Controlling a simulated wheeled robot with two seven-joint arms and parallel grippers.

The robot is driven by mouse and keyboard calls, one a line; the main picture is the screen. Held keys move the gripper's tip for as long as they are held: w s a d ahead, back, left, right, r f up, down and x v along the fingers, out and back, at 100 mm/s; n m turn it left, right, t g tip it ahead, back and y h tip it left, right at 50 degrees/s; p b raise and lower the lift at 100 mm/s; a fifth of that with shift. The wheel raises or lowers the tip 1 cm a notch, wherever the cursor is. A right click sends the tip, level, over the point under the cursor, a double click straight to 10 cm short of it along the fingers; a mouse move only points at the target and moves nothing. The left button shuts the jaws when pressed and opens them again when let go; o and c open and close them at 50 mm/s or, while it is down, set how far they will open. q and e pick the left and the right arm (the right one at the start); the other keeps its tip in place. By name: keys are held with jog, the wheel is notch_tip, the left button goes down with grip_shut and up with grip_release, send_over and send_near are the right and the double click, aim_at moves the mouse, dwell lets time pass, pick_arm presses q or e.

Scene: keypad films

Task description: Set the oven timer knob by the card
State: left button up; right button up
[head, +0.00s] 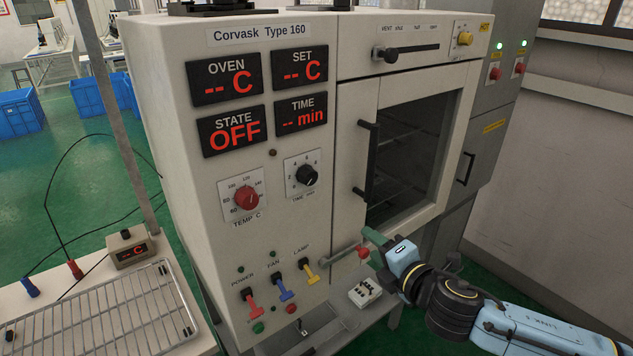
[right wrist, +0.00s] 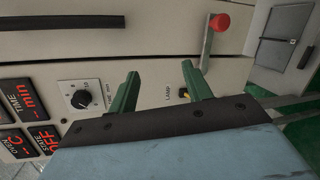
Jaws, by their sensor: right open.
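The timer knob (head: 307,175) is a round black dial on a white scale plate on the oven's front panel; it also shows in the right wrist view (right wrist: 82,100). The time display (head: 301,116) reads "-- min". My right gripper (head: 371,236) is open, with green fingers, in front of the oven's lower front, right of and below the timer knob. In the right wrist view its two fingers (right wrist: 157,84) are spread with nothing between them, apart from the knob. I cannot make out a card in either view. My left gripper is not in view.
The red temperature knob (head: 246,198) is left of the timer. Power, fan and lamp switches (head: 283,287) are below. A red-tipped lever (head: 362,252) is close to my right gripper. A door handle (head: 367,160) sticks out. A wire rack (head: 95,312) lies at the left.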

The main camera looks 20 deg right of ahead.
aim_at(311, 179)
jog(key=s+a+r+n+t+y, duration=0.1)
jog(key=s+a+r+n+y, duration=0.15)
jog(key=r, duration=0.45)
jog(key=s+a+r+n+t+y, duration=0.1)
jog(key=s+a+r+n, duration=0.3)
jog(key=r, duration=0.3)
jog(key=shift+m, duration=0.25)
jog(key=x, duration=1.3)
jog(key=shift+f+p, duration=0.35)
jog(key=shift+p, duration=0.05)
jog(key=c, duration=1)
